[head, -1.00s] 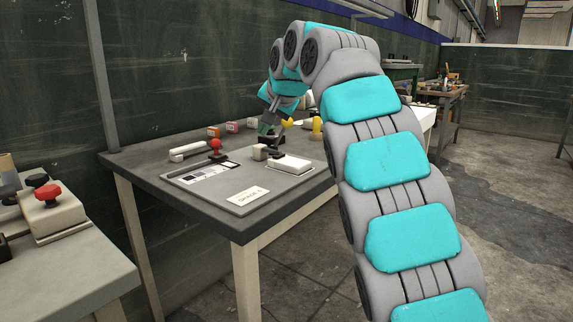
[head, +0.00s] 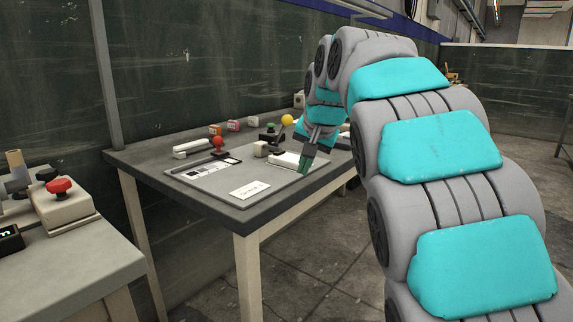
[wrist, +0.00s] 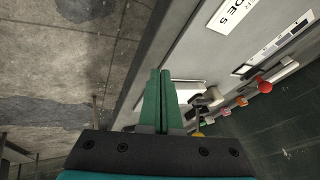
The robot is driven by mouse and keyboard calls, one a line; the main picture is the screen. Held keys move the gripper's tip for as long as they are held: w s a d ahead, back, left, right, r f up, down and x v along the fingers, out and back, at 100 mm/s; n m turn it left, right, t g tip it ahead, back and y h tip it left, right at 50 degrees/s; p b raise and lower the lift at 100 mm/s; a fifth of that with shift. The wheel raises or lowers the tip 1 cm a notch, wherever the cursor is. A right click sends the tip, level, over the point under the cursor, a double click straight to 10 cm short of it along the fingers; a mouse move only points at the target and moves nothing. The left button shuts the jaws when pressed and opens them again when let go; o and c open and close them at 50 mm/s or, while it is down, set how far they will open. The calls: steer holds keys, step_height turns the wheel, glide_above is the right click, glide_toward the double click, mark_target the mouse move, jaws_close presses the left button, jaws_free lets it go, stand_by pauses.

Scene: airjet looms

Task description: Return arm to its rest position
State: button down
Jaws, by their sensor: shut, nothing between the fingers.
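My arm rises at the right of the head view and bends down toward the grey table (head: 262,222). My gripper (head: 303,176) has green fingers and hangs near the table's right front edge. In the wrist view my gripper (wrist: 157,72) has its two green fingers together with nothing between them. The fingers point along the table edge, with concrete floor to the left and the table board to the right. I cannot tell the exact gap between fingertips and table.
On the table are a yellow ball-topped lever (head: 287,120), a red knob (head: 217,143), a white handle (head: 193,148) and a label card (head: 250,189). Small coloured blocks (head: 233,126) stand behind. A second bench with a red-knobbed box (head: 62,203) is at left. The floor at front is clear.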

steer(key=s+d+f+n+g, duration=0.1)
steer(key=s+d+f+g, duration=0.1)
steer(key=s+f, duration=0.7)
steer(key=s+d+f+n+g+h, duration=0.1)
steer(key=s+d+f+g, duration=0.2)
steer(key=s+f, duration=0.6)
steer(key=s+d+f+n+g+h, duration=0.1)
steer(key=s+d+f, duration=0.5)
steer(key=s, duration=1.9)
step_height(320, 180, down, 3)
steer(key=shift+r+n+g, duration=0.1)
steer(key=shift+n+g, duration=0.4)
steer(key=shift+g, duration=0.4)
